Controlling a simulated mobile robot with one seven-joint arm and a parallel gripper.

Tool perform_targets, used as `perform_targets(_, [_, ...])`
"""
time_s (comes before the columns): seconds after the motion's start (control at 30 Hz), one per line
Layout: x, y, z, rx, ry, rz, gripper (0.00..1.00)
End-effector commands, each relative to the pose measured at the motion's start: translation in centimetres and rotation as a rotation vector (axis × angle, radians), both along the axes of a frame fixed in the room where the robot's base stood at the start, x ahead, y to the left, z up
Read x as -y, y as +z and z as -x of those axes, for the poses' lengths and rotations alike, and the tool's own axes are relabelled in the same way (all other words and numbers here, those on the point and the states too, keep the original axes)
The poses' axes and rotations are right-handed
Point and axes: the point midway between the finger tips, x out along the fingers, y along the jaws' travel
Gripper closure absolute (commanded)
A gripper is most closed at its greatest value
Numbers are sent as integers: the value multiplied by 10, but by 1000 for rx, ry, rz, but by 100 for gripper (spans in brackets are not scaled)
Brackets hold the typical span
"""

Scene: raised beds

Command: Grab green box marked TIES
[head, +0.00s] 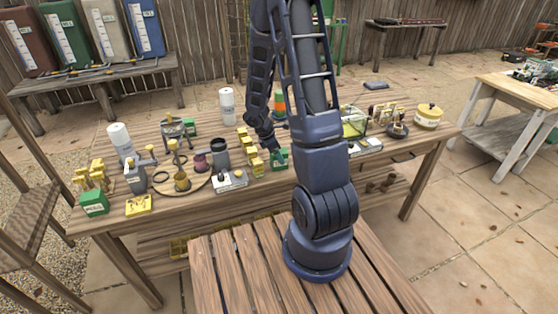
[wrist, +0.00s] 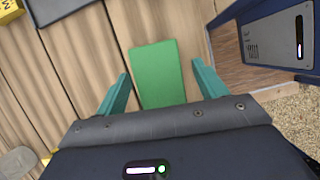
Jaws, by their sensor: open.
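A plain green box (wrist: 157,75) lies on the wooden planks in the wrist view, between the two teal fingers of my gripper (wrist: 160,70). The fingers are apart, with a gap on each side of the box. No lettering shows on the face I see. In the head view a green box (head: 279,162) sits at the middle of the table, right under my gripper, partly hidden by it. Another green box (head: 94,203) with a white label stands at the table's front left corner. A third green box (head: 190,128) is farther back. I cannot read the labels.
Yellow blocks (head: 250,149) stand just left of my gripper. A white-and-grey device (head: 232,180) lies in front left. A round wooden board (head: 190,188) holds several items. A dark-blue-edged grey case (wrist: 278,42) is to the right in the wrist view.

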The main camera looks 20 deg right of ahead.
Motion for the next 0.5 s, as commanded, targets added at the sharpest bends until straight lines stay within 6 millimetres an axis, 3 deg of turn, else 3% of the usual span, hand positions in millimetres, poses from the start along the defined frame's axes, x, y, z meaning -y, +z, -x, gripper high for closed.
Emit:
perform_targets(0.2, [9,-25,1,-3,0,1,29])
perform_targets(0.5, [13,-34,1,-1,0,1,29])
